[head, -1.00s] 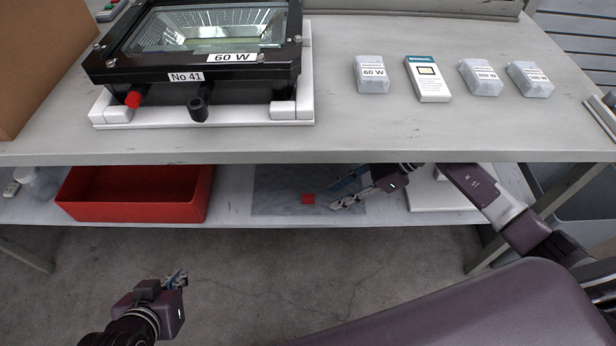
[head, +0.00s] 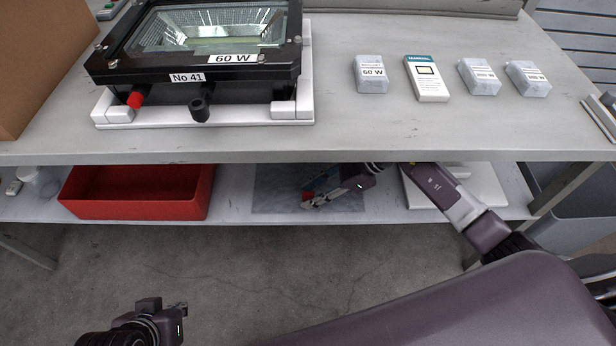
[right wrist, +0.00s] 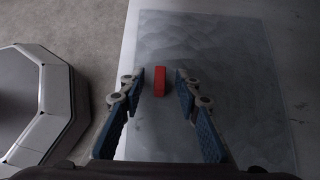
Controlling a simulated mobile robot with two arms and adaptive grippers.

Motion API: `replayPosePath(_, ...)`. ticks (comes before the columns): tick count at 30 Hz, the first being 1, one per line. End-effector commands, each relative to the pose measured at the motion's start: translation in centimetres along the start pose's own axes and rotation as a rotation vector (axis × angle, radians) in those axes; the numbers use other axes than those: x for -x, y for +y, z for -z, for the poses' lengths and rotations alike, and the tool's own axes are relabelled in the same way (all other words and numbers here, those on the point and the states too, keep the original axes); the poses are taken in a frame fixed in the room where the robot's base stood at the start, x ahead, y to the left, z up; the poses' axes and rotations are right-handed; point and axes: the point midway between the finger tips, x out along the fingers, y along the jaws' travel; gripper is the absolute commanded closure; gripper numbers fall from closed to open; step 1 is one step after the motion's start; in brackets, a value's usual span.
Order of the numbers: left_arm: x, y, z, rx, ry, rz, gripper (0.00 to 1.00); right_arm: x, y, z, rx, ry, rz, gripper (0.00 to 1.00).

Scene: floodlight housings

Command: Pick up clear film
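The clear film (head: 272,188) lies flat on the lower shelf as a greyish see-through sheet. It also shows in the right wrist view (right wrist: 240,85). A small red block or tab (right wrist: 160,82) is on the film near its left edge in that view. My right gripper (head: 313,194) is over the film in the head view and partly hides it and the red piece. In the right wrist view its two blue-padded fingers are apart, one on each side of the red piece, touching nothing visible. My left gripper (head: 182,308) is low at left, away from the shelf.
A red bin (head: 135,205) stands left of the film on the lower shelf. A white board lies to its right. The tabletop edge (head: 300,157) overhangs the shelf. On top are the floodlight housing (head: 200,75) and several small boxes.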

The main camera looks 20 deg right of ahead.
Motion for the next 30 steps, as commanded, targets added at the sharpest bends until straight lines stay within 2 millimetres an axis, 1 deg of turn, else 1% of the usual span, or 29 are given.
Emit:
replayPosePath(2,0.01,0.01,0.01,0.000,0.000,0.000,1.00,0.02,0.01,0.00,0.000,0.000,0.000,0.70)
replayPosePath(9,0.01,0.00,0.02,0.000,0.000,0.000,1.00,0.03,0.02,0.00,0.000,0.000,0.000,0.95)
replayPosePath(11,0.02,0.00,0.02,0.000,0.000,0.000,1.00,0.04,0.02,0.00,0.000,0.000,0.000,1.00)
replayPosePath(23,0.07,-0.02,-0.01,0.001,-0.002,0.000,1.00,0.13,-0.02,-0.06,0.000,0.000,0.000,1.00)
replayPosePath(28,0.22,-0.04,-0.44,0.001,-0.021,0.001,1.00,0.47,-0.16,-0.26,-0.001,-0.001,0.001,1.00)
replayPosePath(30,0.32,-0.07,-0.93,0.001,-0.041,0.001,1.00,0.69,-0.25,-0.37,-0.001,0.000,0.001,1.00)
